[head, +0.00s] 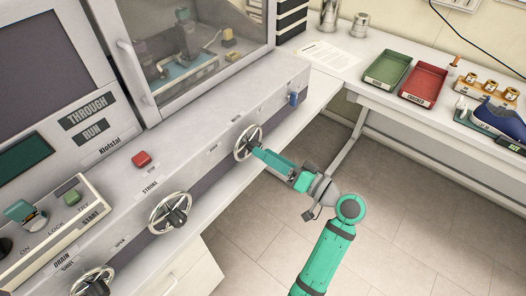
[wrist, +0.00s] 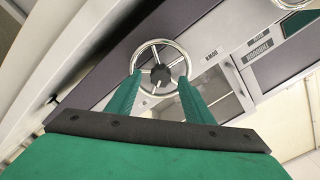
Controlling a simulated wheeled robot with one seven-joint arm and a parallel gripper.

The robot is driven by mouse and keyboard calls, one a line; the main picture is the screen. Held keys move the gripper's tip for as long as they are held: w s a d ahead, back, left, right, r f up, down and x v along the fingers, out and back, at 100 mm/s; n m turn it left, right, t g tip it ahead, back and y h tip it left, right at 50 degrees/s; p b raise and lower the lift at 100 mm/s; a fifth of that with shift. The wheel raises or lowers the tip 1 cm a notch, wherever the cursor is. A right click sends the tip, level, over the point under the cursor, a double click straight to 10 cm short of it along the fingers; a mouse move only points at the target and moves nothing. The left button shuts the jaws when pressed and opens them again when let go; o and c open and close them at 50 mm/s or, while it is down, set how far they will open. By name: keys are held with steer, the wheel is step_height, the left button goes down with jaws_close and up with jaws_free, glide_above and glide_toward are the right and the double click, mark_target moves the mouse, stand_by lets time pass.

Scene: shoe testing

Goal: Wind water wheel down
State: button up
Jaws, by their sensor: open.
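Three silver handwheels with dark hubs line the machine's front panel. The far-right handwheel (head: 242,143) has my gripper (head: 258,152) at its lower right side. The labels beside this wheel are too small to read, so I cannot confirm it is the water wheel. In the wrist view the same handwheel (wrist: 160,44) faces me. The two green fingers of my gripper (wrist: 159,78) are apart and empty, their tips overlapping the wheel's left and lower right rim, with the hub between them. I cannot tell whether they touch the rim.
The middle handwheel (head: 157,214) and the near-left handwheel (head: 78,285) sit further along the panel. A red button (head: 141,159) and a blue switch (head: 293,98) are nearby. A side bench holds a green tray (head: 388,69) and a red tray (head: 424,81). The floor (head: 430,220) is clear.

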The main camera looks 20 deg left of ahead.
steer(key=shift+x, duration=1.15)
steer(key=shift+s, duration=0.15)
steer(key=c, duration=1)
steer(key=shift+d, duration=0.1)
steer(key=shift+c, duration=0.2)
steer(key=shift+r+n, duration=0.1)
steer(key=shift+n, duration=0.3)
steer(key=n, duration=0.9)
steer(key=shift+w+n, duration=0.2)
steer(key=shift+n, duration=0.2)
steer(key=shift+d, duration=0.1)
